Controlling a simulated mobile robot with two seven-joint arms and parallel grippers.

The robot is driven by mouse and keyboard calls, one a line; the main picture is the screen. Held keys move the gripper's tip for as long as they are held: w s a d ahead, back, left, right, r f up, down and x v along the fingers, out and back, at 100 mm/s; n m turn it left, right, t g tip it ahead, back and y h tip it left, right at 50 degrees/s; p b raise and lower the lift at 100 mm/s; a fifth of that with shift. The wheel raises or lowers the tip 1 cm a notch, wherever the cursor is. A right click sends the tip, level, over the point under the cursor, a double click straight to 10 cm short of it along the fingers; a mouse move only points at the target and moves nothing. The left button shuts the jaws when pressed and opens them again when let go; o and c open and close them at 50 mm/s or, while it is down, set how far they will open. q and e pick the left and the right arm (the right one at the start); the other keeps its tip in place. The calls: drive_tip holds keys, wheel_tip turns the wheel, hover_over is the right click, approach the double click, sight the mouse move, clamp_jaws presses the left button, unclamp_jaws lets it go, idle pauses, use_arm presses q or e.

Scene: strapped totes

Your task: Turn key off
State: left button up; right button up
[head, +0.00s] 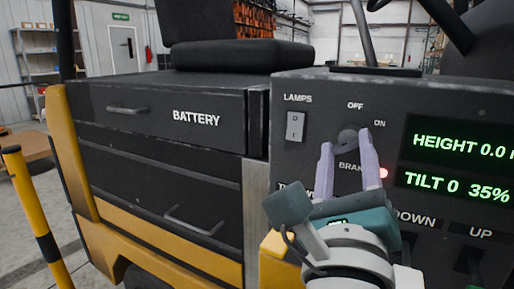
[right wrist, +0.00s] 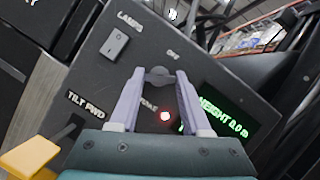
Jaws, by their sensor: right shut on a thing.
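The dark round key knob (head: 348,136) sits on the truck's black control panel, below the OFF label and to the left of the ON label. It also shows in the right wrist view (right wrist: 159,76). My right gripper (head: 345,146) reaches it from below, with its pale purple fingers on either side of the knob, shut on it. In the right wrist view the fingertips (right wrist: 160,79) flank the knob. Which label the key points to is hard to tell. My left gripper is in neither view.
The green display (head: 458,160) is lit, and a red light (head: 383,173) glows beside my right finger. A lamps switch (head: 295,126) is on the left. DOWN and UP controls lie below. A yellow post (head: 38,220) stands far left.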

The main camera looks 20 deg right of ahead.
clamp_jaws()
drive_tip(key=n+y+p, duration=0.1)
drive_tip(key=n+p, duration=0.3)
drive_tip(key=n+y+p, duration=0.2)
drive_tip(key=n+p, duration=0.2)
drive_tip(key=r+n+y+p, duration=0.1)
drive_tip(key=n+p, duration=0.2)
drive_tip(key=p, duration=0.1)
drive_tip(key=shift+s+d+n+y, duration=0.1)
drive_tip(key=shift+s+n+y, duration=0.05)
drive_tip(key=shift+n+y, duration=0.25)
drive_tip(key=shift+f+n+g+p, duration=0.2)
drive_tip(key=shift+n+g+p, duration=0.4)
drive_tip(key=shift+n+p, duration=0.6)
